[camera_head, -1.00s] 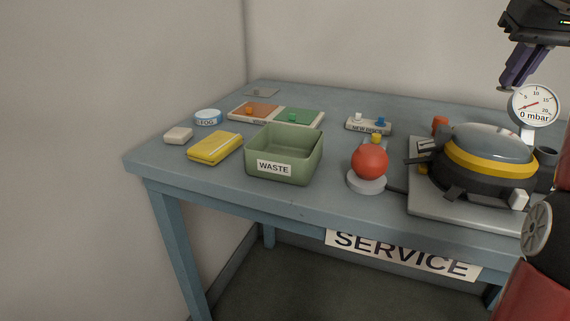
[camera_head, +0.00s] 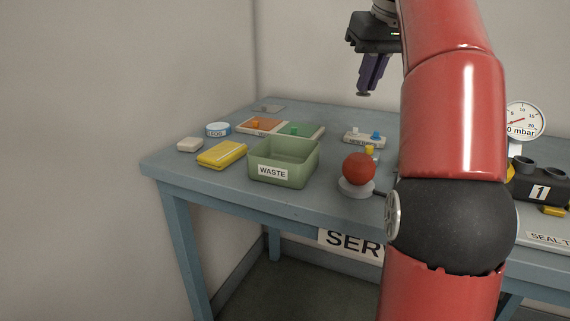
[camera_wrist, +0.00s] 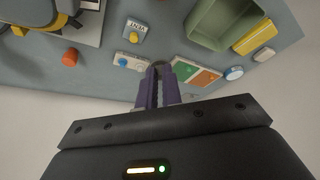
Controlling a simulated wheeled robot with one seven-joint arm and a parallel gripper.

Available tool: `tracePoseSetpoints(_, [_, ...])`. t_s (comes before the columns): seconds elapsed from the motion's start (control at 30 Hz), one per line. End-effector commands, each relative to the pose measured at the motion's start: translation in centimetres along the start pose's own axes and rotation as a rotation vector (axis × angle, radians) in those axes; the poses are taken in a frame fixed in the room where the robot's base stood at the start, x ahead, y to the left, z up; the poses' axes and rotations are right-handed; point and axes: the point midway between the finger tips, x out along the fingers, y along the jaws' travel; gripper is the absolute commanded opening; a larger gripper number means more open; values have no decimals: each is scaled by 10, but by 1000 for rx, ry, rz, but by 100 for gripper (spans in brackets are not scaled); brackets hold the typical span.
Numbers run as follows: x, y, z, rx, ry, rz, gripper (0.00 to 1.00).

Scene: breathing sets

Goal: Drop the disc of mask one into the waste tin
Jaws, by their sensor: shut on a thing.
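The waste tin (camera_head: 302,172) is an open green box with a WASTE label, near the table's front left. It also shows in the wrist view (camera_wrist: 207,36), upper right. My gripper (camera_head: 364,92) is raised above the table, behind and to the right of the tin and well above it. It is shut on a small dark disc (camera_head: 363,95), seen edge-on at the fingertips. In the wrist view the disc (camera_wrist: 158,64) is partly hidden by the purple fingers. The mask with a yellow band is hidden behind my arm in the head view; part of it (camera_wrist: 62,20) shows in the wrist view.
A red ball-shaped knob (camera_head: 359,167) on a grey base stands right of the tin. The new-discs holder (camera_head: 365,139) lies behind it. Orange and green trays (camera_head: 302,130), a yellow cloth (camera_head: 221,155) and a blue-white tin (camera_head: 218,129) surround the waste tin. A gauge (camera_head: 524,120) stands at right.

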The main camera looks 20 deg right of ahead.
Motion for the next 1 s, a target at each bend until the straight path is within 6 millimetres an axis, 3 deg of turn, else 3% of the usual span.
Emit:
tracePoseSetpoints(0.27, [2, -4, -2, -1, 0, -2, 0])
tracePoseSetpoints(0.7, [54, -108, -23, -2, -3, -2, 0])
tracePoseSetpoints(1.0, [77, -120, -15, 1, -2, 0, 0])
